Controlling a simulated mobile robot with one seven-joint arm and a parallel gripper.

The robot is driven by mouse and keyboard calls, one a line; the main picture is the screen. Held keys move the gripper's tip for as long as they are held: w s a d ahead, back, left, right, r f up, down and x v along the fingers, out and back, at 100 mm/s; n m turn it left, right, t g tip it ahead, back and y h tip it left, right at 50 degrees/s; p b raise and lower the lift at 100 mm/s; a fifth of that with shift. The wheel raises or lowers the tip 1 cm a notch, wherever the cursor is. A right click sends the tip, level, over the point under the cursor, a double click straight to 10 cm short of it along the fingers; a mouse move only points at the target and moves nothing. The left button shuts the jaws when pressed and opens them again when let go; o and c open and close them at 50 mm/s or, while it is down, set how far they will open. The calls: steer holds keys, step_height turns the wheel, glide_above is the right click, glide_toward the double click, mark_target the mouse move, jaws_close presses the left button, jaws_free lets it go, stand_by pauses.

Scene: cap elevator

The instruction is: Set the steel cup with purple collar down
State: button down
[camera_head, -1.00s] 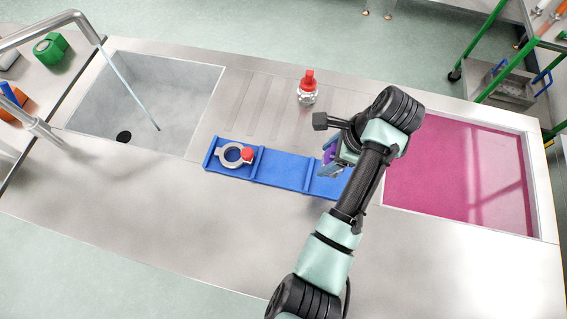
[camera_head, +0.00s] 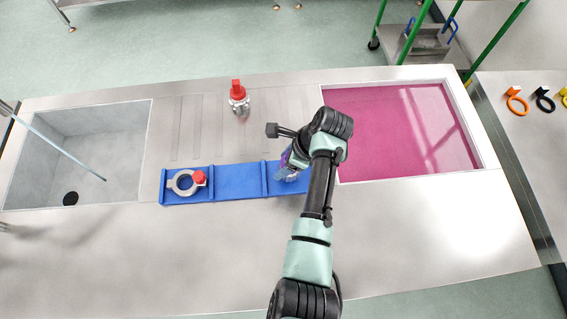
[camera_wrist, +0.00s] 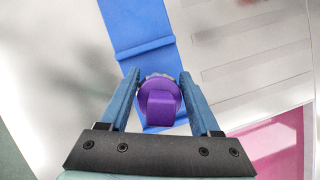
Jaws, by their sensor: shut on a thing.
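My gripper (camera_wrist: 160,100) is shut on the steel cup with purple collar (camera_wrist: 160,98). In the wrist view the purple collar and its square block sit between the two blue fingers, and a little grey metal shows behind the collar. The rest of the cup is hidden. In the head view the gripper (camera_head: 290,168) is over the right end of the blue tray (camera_head: 238,181), where a bit of purple shows. I cannot tell whether the cup touches the tray.
A steel ring clamp with a red knob (camera_head: 187,182) lies in the tray's left compartment; the middle one is empty. A red-topped steel vessel (camera_head: 238,98) stands behind. A sink (camera_head: 75,150) is left, a pink-filled basin (camera_head: 400,130) right. The front counter is clear.

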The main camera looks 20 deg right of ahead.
steer(key=shift+f, duration=0.95)
steer(key=shift+f, duration=0.15)
steer(key=shift+c, duration=0.6)
jaws_free()
